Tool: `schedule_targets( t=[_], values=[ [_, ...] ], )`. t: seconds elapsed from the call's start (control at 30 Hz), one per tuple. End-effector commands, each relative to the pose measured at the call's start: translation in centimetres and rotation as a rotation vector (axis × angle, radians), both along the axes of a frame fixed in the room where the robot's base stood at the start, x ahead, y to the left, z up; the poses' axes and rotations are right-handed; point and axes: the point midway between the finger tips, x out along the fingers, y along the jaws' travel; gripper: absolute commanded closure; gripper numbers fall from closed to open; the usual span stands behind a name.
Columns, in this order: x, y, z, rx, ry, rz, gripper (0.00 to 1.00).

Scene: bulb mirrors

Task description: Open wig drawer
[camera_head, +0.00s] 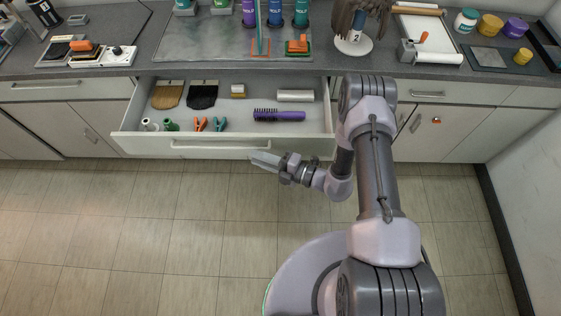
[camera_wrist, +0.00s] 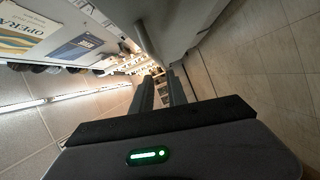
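The wide white drawer (camera_head: 215,143) under the counter is pulled out, its inside showing from above in the head view. In it lie a tan wig-like piece (camera_head: 167,96) and a black one (camera_head: 202,97). A long pale handle (camera_head: 221,147) runs along the drawer front. My gripper (camera_head: 256,160) is just in front of the drawer front, near the handle's right end, and looks apart from it. In the wrist view my gripper's two dark fingers (camera_wrist: 162,90) stand apart with nothing seen between them.
The drawer also holds a purple brush (camera_head: 279,115), a white roll (camera_head: 295,95), clips (camera_head: 220,124) and small bottles. A wig stand (camera_head: 353,42) and bottles stand on the counter (camera_head: 215,50). Closed drawers flank the open one. The tiled floor (camera_head: 150,220) is clear at left.

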Motion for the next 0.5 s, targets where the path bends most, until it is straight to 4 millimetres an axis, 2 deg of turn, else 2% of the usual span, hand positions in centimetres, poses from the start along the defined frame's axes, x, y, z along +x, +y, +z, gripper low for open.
schedule_targets(
  t=[0.1,0.2,0.3,0.5],
  values=[
    [-1.3,-3.1,0.6,0.001,0.000,-0.008,0.81],
    [-2.3,-5.0,0.6,0.001,-0.001,-0.005,0.81],
    [-3.0,-6.1,0.6,0.000,0.000,-0.003,0.81],
    [-3.3,-6.6,0.5,0.000,-0.001,0.000,0.81]
  ],
)
